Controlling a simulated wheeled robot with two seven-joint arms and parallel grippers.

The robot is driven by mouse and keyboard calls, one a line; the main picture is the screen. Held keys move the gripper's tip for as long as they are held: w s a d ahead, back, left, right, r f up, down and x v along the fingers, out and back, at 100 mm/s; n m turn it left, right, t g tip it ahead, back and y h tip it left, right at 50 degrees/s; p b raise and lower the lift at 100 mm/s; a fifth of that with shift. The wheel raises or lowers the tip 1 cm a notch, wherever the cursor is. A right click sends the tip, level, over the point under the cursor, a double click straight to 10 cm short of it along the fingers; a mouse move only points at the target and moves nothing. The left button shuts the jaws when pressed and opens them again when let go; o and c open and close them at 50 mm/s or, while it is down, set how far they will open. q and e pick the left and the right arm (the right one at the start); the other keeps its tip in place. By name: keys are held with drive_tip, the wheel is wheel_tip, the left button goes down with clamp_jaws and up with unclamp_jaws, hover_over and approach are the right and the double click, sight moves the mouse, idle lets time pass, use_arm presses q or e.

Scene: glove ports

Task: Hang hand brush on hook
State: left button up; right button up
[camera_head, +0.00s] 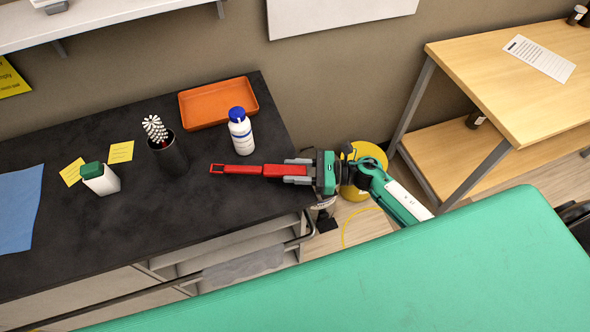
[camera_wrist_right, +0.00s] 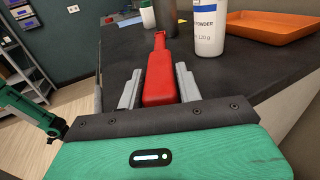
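The red hand brush (camera_head: 240,169) lies level along my right gripper, with its narrow end with a slot pointing left over the dark counter. My right gripper (camera_head: 292,171) is at the counter's right edge, its grey fingers on both sides of the brush's wider part. In the right wrist view, the brush (camera_wrist_right: 160,82) sits between the two fingers (camera_wrist_right: 160,88) with no clear gap, so the gripper looks shut on it. Any bristles are hidden. I see no hook in either view. My left gripper is not in view.
The dark counter (camera_head: 225,200) holds a white bottle with blue cap (camera_head: 241,136), an orange tray (camera_head: 218,103), a black cup with a white brush (camera_head: 168,155) and a green-capped container (camera_head: 101,180). A wooden table (camera_head: 520,80) stands right. The counter's front middle is clear.

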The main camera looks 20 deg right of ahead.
drive_tip(key=shift+o, duration=1.3)
drive_tip(key=shift+r+p, duration=0.25)
drive_tip(key=shift+p, duration=0.05)
drive_tip(key=b+v, duration=0.6)
drive_tip(key=v, duration=0.6)
drive_tip(key=shift+f, duration=0.1)
